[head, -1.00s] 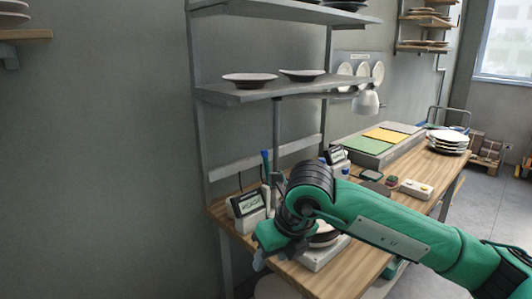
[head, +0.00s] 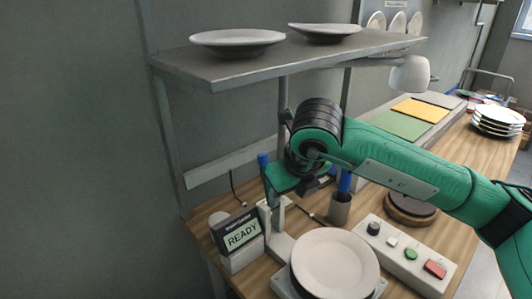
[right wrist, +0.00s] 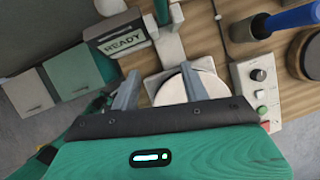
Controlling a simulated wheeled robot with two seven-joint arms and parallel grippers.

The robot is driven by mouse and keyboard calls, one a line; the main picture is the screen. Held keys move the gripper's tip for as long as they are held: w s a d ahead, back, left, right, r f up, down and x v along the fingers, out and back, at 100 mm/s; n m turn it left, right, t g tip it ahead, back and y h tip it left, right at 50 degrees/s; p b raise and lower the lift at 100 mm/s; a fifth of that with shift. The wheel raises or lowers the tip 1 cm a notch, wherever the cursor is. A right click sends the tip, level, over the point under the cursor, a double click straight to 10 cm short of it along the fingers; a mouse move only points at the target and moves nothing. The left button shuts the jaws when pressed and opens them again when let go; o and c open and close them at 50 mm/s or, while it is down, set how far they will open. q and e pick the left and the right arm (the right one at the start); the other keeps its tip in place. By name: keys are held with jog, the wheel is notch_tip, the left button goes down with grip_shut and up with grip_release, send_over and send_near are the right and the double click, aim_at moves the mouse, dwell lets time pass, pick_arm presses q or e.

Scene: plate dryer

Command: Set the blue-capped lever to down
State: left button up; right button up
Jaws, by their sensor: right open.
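The lever with the blue cap (head: 263,160) points up in the head view, above a pale post (head: 272,215) behind a white plate (head: 335,264). My right gripper (head: 290,186) is just right of the lever, close to it; I cannot tell whether they touch. In the right wrist view my right gripper (right wrist: 160,86) is open, its two fingers apart and empty, with the plate (right wrist: 190,84) below. The post (right wrist: 170,46) shows beyond the fingers, but the blue cap is not clear there. My left gripper is out of view.
A display reading READY (head: 240,233) stands left of the post. A cup (head: 340,208) with a blue-topped item, a control box (head: 405,255) with a knob and buttons, and dark discs (head: 411,208) lie to the right. A shelf (head: 270,65) with plates hangs above.

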aim_at(266, 160)
jog(key=w+a+p, duration=0.1)
jog(key=w, duration=0.2)
jog(key=w+a+p, duration=0.1)
jog(key=w+a, duration=0.1)
jog(key=w, duration=0.2)
jog(key=w+a+p, duration=0.1)
jog(key=w+a, duration=0.1)
jog(key=w, duration=0.1)
jog(key=shift+w+a, duration=0.2)
jog(key=shift+a, duration=0.05)
jog(key=shift+w+f+p, duration=0.1)
jog(key=shift+f+p, duration=0.15)
jog(key=shift+p, duration=0.2)
jog(key=shift+f, duration=0.35)
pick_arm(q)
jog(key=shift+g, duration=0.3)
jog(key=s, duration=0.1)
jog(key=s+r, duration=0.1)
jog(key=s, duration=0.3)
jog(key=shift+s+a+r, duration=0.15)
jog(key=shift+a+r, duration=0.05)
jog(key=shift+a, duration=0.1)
pick_arm(e)
grip_shut()
